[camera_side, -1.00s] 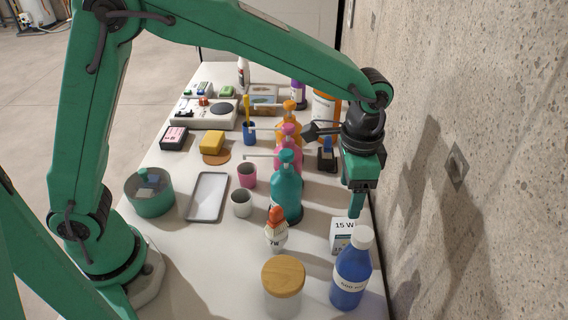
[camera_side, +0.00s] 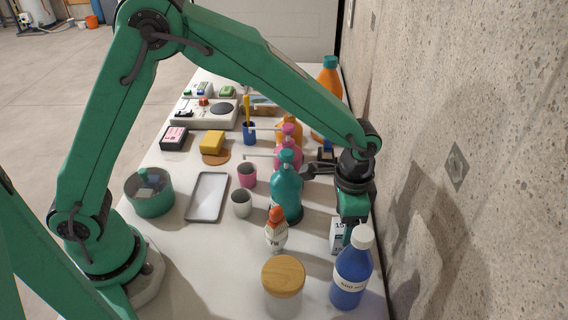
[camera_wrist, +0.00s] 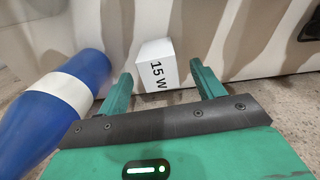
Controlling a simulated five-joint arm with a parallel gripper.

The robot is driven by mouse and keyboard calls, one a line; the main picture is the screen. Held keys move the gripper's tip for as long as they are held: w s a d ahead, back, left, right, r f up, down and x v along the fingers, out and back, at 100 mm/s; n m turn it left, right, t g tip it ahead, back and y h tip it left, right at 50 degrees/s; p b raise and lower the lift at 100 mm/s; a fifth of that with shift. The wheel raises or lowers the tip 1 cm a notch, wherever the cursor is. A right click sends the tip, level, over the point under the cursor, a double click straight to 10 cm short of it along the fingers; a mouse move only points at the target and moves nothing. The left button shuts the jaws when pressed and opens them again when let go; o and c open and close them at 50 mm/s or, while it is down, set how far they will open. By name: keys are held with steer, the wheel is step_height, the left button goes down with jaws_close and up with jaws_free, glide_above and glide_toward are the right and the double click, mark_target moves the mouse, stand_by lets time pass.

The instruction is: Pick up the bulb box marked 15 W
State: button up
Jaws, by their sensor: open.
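The bulb box marked 15 W (camera_wrist: 156,68) is a small white box with black lettering. In the wrist view it lies between the two fingers of my gripper (camera_wrist: 160,86), mostly just beyond their tips. My gripper is open; I cannot tell whether a finger touches the box. In the side view the box (camera_side: 337,236) stands on the table behind the blue bottle, partly covered by my gripper (camera_side: 352,232), which is lowered beside it.
A blue bottle (camera_side: 350,277) with a white cap stands close in front; it also shows left of my gripper in the wrist view (camera_wrist: 58,105). The concrete wall (camera_side: 460,120) is close on the right.

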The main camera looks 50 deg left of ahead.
steer(key=shift+d+f, duration=0.1)
steer(key=shift+f, duration=2.45)
steer(key=c, duration=1.1)
